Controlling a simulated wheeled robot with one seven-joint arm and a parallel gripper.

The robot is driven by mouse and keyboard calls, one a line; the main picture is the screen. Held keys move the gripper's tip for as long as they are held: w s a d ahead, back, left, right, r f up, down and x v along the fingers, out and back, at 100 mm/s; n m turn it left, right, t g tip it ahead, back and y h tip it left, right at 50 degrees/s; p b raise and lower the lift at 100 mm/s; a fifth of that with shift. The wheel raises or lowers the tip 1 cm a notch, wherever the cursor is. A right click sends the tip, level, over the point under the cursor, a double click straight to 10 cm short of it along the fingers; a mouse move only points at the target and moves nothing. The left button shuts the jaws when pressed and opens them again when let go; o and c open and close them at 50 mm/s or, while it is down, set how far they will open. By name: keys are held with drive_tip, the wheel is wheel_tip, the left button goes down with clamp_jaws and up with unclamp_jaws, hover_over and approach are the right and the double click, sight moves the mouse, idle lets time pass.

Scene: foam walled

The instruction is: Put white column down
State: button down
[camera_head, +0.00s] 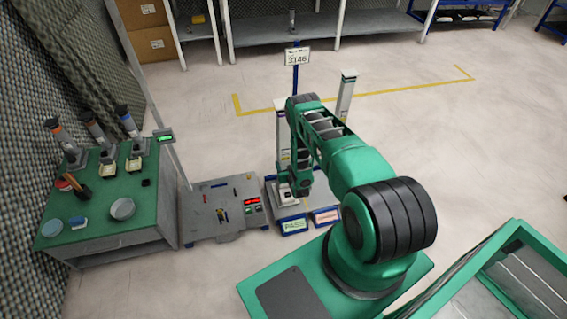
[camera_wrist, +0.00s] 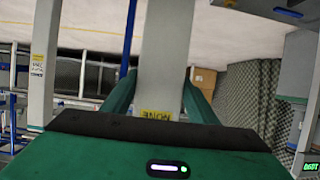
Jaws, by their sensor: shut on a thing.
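The white column (camera_head: 283,128), tall with a dark top band, stands upright at the blue-edged tray with the green-lettered sign (camera_head: 294,226). Its lower part is partly hidden by my arm, and I cannot tell whether its base touches the tray. My gripper (camera_head: 300,186) is low beside the column. In the wrist view the white column (camera_wrist: 166,55) runs between my two green fingers (camera_wrist: 160,98), with a yellow label near the palm. My gripper is shut on it. A second white column (camera_head: 345,96) stands behind to the right.
A tray with a red-lettered sign (camera_head: 326,216) adjoins on the right. A grey workstation plate (camera_head: 215,225) lies to the left, beside a green table (camera_head: 150,205) with several devices. A sign post (camera_head: 296,58) stands behind. Open floor with yellow tape (camera_head: 400,88) lies beyond.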

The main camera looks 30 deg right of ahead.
drive_tip(key=shift+w, duration=0.15)
drive_tip(key=c, duration=0.7)
unclamp_jaws()
drive_tip(key=shift+f, duration=0.15)
drive_tip(key=v, duration=1.2)
drive_tip(key=shift+s, duration=0.25)
